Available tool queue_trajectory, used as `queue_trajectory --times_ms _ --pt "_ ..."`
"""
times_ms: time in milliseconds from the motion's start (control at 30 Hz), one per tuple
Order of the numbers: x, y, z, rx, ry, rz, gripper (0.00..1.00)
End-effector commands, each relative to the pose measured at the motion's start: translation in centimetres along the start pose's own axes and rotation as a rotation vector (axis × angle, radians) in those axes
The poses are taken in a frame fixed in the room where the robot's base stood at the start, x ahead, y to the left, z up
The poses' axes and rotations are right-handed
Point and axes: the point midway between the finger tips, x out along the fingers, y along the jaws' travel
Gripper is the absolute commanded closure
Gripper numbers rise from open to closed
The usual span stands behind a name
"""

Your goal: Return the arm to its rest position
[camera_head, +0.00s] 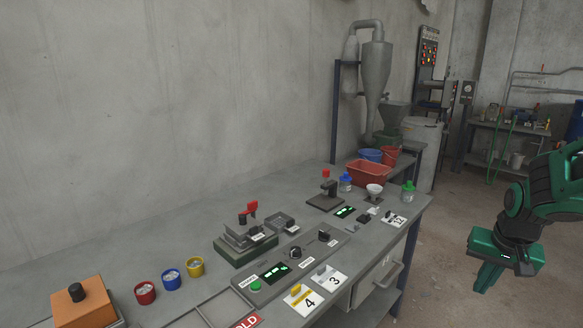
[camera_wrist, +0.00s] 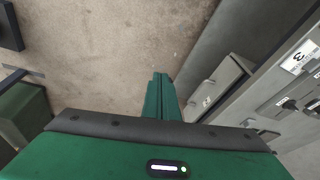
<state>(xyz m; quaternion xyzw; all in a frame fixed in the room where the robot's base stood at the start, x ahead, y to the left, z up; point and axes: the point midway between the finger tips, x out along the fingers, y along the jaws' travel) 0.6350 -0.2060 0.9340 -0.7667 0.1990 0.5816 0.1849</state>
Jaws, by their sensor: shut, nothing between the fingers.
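My gripper (camera_head: 487,276) is at the right of the head view, at the end of my green and black arm. It points down over open floor, to the right of the grey workbench (camera_head: 318,172) and apart from it. In the wrist view my gripper (camera_wrist: 161,78) shows its green fingers together with nothing between them. Below them in that view is bare concrete floor (camera_wrist: 110,45).
The bench's drawer (camera_head: 378,280) has a handle that sticks out on the side towards my arm. The bench carries a control panel (camera_head: 262,287), cups and a red bin (camera_head: 369,174). A second table (camera_head: 505,128) stands at the back right. Floor around my gripper is clear.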

Motion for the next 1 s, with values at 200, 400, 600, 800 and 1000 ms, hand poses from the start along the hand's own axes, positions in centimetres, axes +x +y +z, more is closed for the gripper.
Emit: queue_trajectory --times_ms 200,400,600,800,1000 --pt "-5.1 4.2 7.6 -0.004 -0.101 0.046 1.00" --pt "-8.1 6.9 14.3 0.000 -0.201 0.054 1.00" --pt "-9.3 8.2 17.9 0.002 -0.260 0.048 1.00" --pt "-9.5 8.3 18.4 0.002 -0.267 0.047 1.00" --pt "-9.5 8.3 18.4 0.002 -0.267 0.047 1.00"
